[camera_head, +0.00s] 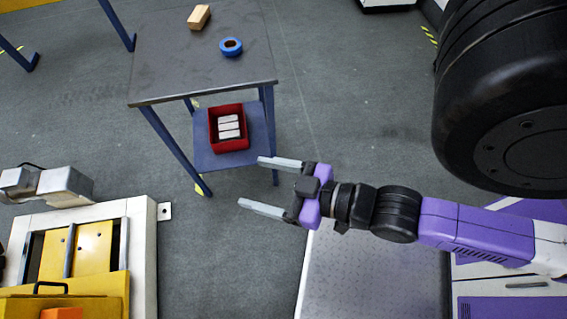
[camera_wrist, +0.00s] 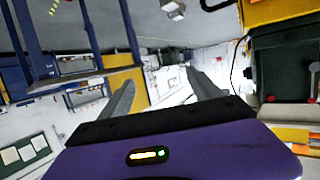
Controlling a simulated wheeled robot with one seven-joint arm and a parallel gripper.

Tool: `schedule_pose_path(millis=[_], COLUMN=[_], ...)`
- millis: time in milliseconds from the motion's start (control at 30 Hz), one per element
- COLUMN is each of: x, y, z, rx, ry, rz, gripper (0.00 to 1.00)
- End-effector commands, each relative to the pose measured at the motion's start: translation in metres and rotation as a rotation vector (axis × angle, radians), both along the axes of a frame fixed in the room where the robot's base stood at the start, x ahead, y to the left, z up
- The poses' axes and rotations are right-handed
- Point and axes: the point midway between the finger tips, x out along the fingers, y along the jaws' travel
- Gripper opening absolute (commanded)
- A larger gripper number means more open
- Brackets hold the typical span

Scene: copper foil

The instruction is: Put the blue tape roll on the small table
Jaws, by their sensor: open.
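The blue tape roll (camera_head: 231,47) lies flat on the grey top of a small table (camera_head: 170,70) with blue legs, near its right side. My gripper (camera_head: 254,184) is open and empty, in front of the table and below its top in the picture, clear of the tape roll. In the wrist view the two fingers of my gripper (camera_wrist: 160,97) are spread apart with nothing between them. The tape roll cannot be made out in the wrist view.
A wooden block (camera_head: 199,17) lies on the tabletop, behind and left of the roll. A red bin (camera_head: 213,134) with several pale items stands on the lower blue shelf (camera_head: 257,128). A yellow and white machine (camera_head: 85,250) stands at lower left. Open floor (camera_head: 350,110) lies right of the table.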

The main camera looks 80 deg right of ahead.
Motion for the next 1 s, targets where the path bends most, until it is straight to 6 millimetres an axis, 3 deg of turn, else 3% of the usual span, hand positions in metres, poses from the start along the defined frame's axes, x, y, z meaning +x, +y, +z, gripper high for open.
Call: schedule_pose_path(millis=[100,300,667,1000], x=[-0.028,-0.048,-0.049,-0.049], y=[0.022,0.035,0.036,0.036], z=[0.011,0.023,0.027,0.080], rx=[0.002,0.005,0.006,0.005], ry=[-0.007,-0.023,-0.025,-0.025], rz=[0.087,0.148,0.151,0.150], gripper=[0.73,0.73,0.73,0.73])
